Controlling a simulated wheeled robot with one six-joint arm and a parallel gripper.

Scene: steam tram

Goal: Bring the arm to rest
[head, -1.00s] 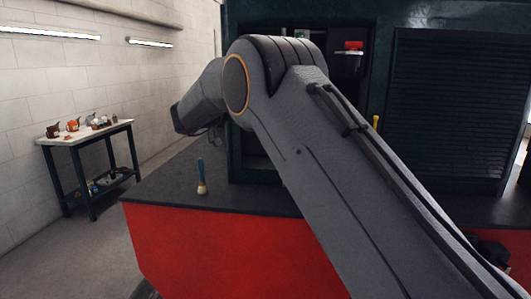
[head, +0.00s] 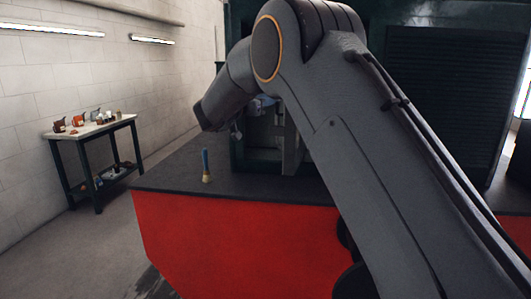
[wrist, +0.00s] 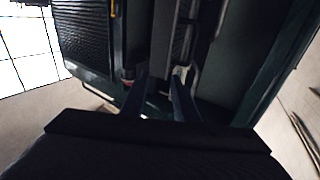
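My arm (head: 350,130) is raised and bent across the middle and right of the head view. Its forearm points down to the left, above the dark deck. My gripper (wrist: 159,82) shows in the wrist view with its two dark fingers apart and no object clearly held between them. In the head view the fingers are mostly hidden behind the wrist.
A brush with a blue handle (head: 206,166) stands upright on the dark deck (head: 165,178) above a red panel (head: 240,240). A dark green cabin with a slatted panel (head: 445,90) stands behind my arm. A small table (head: 118,124) with several pots is at left.

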